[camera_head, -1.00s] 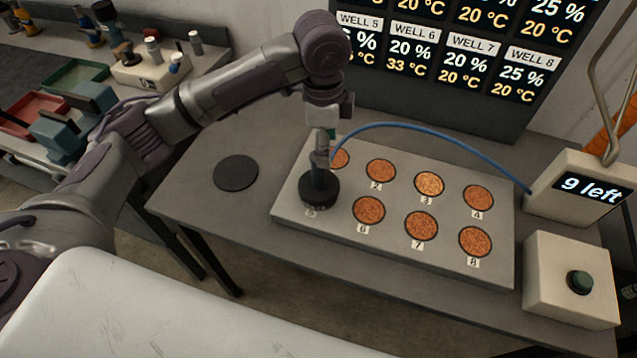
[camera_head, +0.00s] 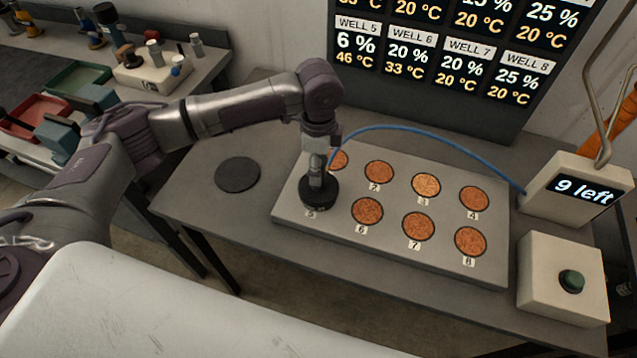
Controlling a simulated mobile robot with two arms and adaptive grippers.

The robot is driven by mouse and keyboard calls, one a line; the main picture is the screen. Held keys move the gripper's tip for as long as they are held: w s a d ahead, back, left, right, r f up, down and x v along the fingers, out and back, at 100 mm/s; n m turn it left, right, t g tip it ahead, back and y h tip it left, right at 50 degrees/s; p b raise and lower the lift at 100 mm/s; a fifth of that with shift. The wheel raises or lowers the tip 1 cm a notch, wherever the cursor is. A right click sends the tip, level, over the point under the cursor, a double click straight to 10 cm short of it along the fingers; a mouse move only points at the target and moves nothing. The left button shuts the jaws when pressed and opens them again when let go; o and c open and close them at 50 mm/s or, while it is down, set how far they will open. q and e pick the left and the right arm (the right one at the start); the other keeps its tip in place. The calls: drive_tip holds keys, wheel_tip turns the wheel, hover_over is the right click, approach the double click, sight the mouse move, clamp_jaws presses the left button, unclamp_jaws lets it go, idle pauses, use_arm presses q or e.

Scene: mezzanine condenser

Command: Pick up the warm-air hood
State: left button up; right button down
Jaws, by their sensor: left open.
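The warm-air hood (camera_head: 319,194) is a dark round cap with a grey stem and a blue hose (camera_head: 430,144). It sits over well 5 at the front left corner of the grey well plate (camera_head: 290,211). My left gripper (camera_head: 317,158) is above it, pointing down, with its fingers around the stem. The fingers are open, and whether they touch the stem is too small to tell. Wells 2, 3, 4, 6, 7 and 8 show orange-brown granular fill; well 1 is partly hidden by the gripper. My right gripper is out of view.
A dark round pad (camera_head: 238,174) lies on the table left of the plate. A box reading "9 left" (camera_head: 577,196) and a box with a green button (camera_head: 562,279) stand at right. The display (camera_head: 440,60) reads 6 % and 46 °C for well 5.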

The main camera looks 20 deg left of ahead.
use_arm(q)
drive_tip(key=shift+f, duration=1.55)
drive_tip(key=shift+c, duration=0.2)
clamp_jaws()
